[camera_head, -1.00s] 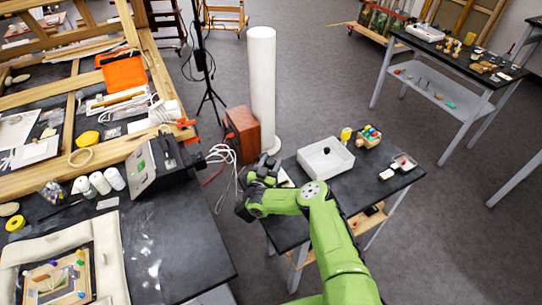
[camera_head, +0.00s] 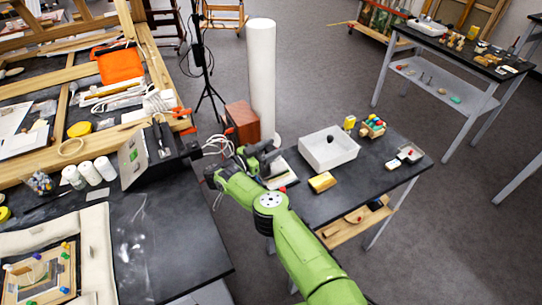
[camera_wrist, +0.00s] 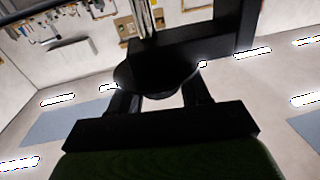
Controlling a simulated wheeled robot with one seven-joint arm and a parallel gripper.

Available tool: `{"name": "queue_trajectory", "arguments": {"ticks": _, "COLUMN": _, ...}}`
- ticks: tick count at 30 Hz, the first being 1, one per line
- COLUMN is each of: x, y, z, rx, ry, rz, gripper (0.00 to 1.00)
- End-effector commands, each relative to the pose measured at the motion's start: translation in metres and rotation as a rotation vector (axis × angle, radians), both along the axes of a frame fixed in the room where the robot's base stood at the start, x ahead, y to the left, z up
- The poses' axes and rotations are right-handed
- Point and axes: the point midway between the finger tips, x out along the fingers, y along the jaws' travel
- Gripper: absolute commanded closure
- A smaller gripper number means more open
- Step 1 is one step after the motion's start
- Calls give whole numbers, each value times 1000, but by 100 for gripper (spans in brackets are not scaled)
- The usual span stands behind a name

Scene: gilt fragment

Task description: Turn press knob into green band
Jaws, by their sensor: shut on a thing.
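My gripper (camera_head: 256,158) is at the left end of the right-hand black table, at a dark device. In the wrist view, its two fingers (camera_wrist: 158,98) are shut on a dark round knob (camera_wrist: 155,76). A dark upright and crosspiece (camera_wrist: 235,30) stand close beyond the knob. A white plate with small coloured marks (camera_head: 284,172) lies beside the gripper, partly covered by my arm. I cannot make out a green band or where the knob points; the gripper and device hide it.
A white open box (camera_head: 345,153) and a yellow block (camera_head: 322,182) stand right of my gripper. A tall white cylinder (camera_head: 262,75) and a brown box (camera_head: 243,118) are behind it. A black workbench (camera_head: 185,240) with a sloped-panel box (camera_head: 135,160) lies left.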

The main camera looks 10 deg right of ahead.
Motion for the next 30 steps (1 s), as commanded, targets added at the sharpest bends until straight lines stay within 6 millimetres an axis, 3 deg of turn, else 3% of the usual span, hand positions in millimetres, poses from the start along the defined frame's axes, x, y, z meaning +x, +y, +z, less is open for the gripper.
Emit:
{"name": "queue_trajectory", "arguments": {"ticks": 1, "x": 1, "y": 2, "z": -11, "rx": 2, "ry": 1, "rz": -6, "gripper": 84}}
{"name": "queue_trajectory", "arguments": {"ticks": 5, "x": 2, "y": 2, "z": -13, "rx": -1, "ry": 1, "rz": -42, "gripper": 84}}
{"name": "queue_trajectory", "arguments": {"ticks": 30, "x": -2, "y": 2, "z": -8, "rx": 8, "ry": 12, "rz": -162, "gripper": 84}}
